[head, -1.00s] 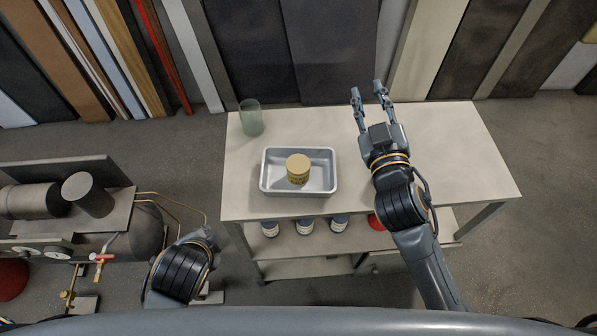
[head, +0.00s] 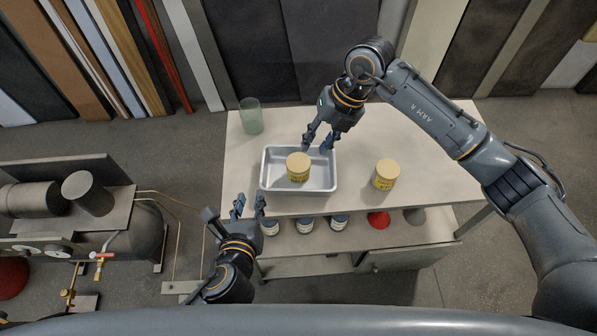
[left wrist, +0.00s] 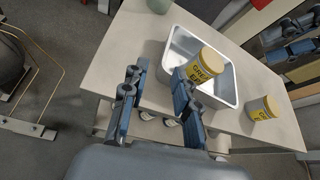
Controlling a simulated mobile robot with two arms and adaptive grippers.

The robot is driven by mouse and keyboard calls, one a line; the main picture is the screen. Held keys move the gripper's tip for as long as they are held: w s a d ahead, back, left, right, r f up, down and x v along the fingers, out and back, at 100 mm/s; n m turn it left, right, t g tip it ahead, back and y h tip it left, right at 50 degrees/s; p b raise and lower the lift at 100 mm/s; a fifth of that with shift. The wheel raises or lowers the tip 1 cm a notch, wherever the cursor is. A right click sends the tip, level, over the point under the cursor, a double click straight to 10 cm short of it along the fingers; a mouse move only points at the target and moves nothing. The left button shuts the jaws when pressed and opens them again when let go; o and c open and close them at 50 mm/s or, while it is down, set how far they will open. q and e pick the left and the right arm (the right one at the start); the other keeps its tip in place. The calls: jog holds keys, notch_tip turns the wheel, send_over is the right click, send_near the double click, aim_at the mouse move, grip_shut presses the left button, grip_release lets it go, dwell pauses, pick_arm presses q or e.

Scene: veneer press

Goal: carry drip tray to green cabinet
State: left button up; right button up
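The drip tray (head: 268,187) is a silver rectangular pan on the pale tabletop, with a yellow-labelled tin (head: 298,167) standing in it. My right gripper (head: 319,149) is open above the tray's far right part; I cannot tell whether it touches the tray. My left gripper (head: 250,203) is open and empty, in front of the tray's near left corner, by the table's front edge. In the left wrist view its open fingers (left wrist: 155,98) point at the tray (left wrist: 228,92) and tin (left wrist: 204,66). No green cabinet can be made out.
A second yellow tin (head: 386,175) stands on the table (head: 440,150) right of the tray. A greenish glass (head: 251,117) stands behind left. Several jars and a red item (head: 378,219) sit on the lower shelf. A compressor (head: 130,215) is at the left.

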aim_at(264, 165)
pick_arm(q)
jog(key=shift+d+r+m+t+h, duration=0.1)
jog(key=shift+d+m+t+h, duration=0.3)
jog(key=shift+m, duration=0.6)
pick_arm(e)
jog(key=w+d+h, duration=0.2)
jog(key=d+h, duration=0.1)
jog(key=d, duration=0.3)
jog(key=shift+r+m, duration=0.2)
jog(key=shift+m, duration=0.2)
pick_arm(q)
jog(key=shift+d, duration=0.1)
